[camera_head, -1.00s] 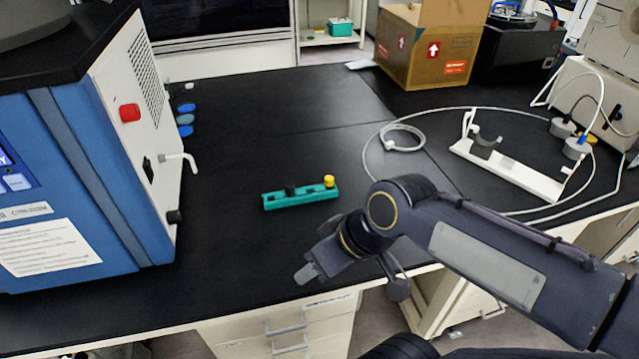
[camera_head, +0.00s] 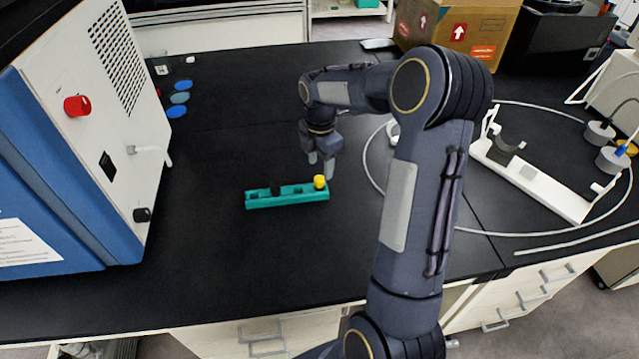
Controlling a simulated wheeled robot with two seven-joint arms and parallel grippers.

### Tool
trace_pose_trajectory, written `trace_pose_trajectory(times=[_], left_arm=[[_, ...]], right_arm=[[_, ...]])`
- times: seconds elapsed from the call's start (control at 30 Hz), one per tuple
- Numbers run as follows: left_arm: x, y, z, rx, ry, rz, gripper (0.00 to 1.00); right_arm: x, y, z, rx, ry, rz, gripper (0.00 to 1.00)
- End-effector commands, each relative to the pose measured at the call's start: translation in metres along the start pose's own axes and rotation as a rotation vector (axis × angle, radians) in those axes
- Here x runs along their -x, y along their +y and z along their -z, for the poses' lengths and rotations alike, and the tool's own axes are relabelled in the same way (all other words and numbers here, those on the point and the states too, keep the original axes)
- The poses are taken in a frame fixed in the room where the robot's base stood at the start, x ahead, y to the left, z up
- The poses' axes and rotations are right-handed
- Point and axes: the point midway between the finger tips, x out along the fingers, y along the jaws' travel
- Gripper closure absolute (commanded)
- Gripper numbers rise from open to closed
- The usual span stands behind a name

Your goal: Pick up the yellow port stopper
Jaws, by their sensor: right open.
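The yellow port stopper (camera_head: 320,182) sits upright at the right end of a teal rack (camera_head: 290,198) on the black bench. A black stopper (camera_head: 275,187) stands in the same rack, left of the yellow one. My right gripper (camera_head: 321,165) points down just above and behind the yellow stopper, with its fingers apart and empty. I cannot tell whether a fingertip touches the stopper. My left gripper is not in view.
A blue and white freeze dryer (camera_head: 110,130) stands at the left, with blue caps (camera_head: 178,98) by its side. A white stand (camera_head: 535,180) and a looped hose lie at the right. A cardboard box (camera_head: 470,30) is at the back. The bench around the rack is clear.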

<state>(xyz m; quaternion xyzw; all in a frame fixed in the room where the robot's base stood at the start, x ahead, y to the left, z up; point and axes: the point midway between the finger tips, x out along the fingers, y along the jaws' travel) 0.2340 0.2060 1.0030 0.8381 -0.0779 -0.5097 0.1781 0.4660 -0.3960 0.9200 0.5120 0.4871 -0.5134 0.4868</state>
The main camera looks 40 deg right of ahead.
Motion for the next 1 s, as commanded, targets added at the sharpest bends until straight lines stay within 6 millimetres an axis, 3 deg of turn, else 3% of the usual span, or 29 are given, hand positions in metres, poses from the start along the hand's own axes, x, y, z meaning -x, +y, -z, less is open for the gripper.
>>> trace_pose_trajectory(times=[0.4, 0.7, 1.0], left_arm=[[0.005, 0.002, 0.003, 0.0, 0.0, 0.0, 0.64], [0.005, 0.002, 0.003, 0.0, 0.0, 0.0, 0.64], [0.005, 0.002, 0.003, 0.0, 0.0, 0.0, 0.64]], right_arm=[[-0.055, 0.0, 0.002, -0.004, 0.002, 0.002, 0.5], [-0.062, 0.001, 0.002, -0.004, 0.002, -0.001, 0.5], [-0.061, 0.001, 0.003, -0.004, 0.002, -0.002, 0.88]])
